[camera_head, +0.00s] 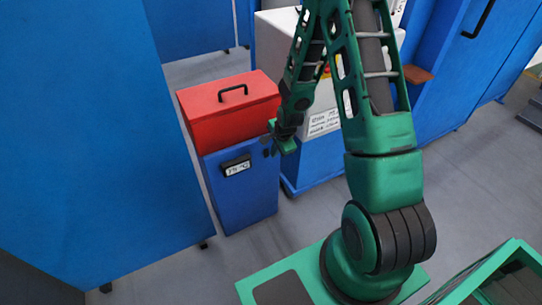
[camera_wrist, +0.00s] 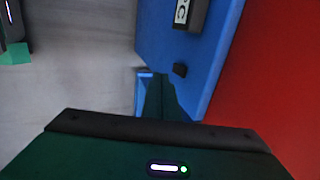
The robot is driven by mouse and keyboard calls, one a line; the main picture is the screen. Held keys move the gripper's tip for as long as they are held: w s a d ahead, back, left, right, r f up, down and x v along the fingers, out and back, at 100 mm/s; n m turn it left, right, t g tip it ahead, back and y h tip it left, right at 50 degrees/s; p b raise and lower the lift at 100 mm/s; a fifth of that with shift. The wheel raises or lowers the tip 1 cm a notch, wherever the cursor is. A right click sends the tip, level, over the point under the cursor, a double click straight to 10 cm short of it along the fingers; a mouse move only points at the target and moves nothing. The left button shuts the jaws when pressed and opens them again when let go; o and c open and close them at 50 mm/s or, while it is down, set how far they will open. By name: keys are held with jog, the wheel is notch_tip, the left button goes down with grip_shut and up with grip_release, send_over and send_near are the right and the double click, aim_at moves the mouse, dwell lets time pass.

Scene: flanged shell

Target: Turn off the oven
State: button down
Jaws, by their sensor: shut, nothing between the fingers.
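The oven appears to be the blue box (camera_head: 240,195) with a red lid (camera_head: 228,103) left of centre in the head view. Its front carries a black panel with a white readout (camera_head: 237,168); the panel also shows at the top of the wrist view (camera_wrist: 187,12). My gripper (camera_head: 281,146) is shut and empty at the box's upper right front corner.
A tall blue panel (camera_head: 95,140) stands at the left. A white machine with a label (camera_head: 322,122) on a blue base stands behind my arm. Blue cabinets (camera_head: 455,70) line the right back. The grey floor (camera_head: 170,265) in front of the box is clear.

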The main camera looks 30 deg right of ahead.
aim_at(266, 153)
jog(key=v, duration=0.6)
jog(key=shift+w+r, duration=0.1)
jog(key=shift+w, duration=0.05)
jog(key=shift+s+f+g, duration=0.2)
jog(key=shift+f+g, duration=0.1)
jog(key=shift+f, duration=0.3)
jog(key=w+f, duration=0.7)
jog(key=f, duration=0.3)
jog(key=shift+a, duration=0.15)
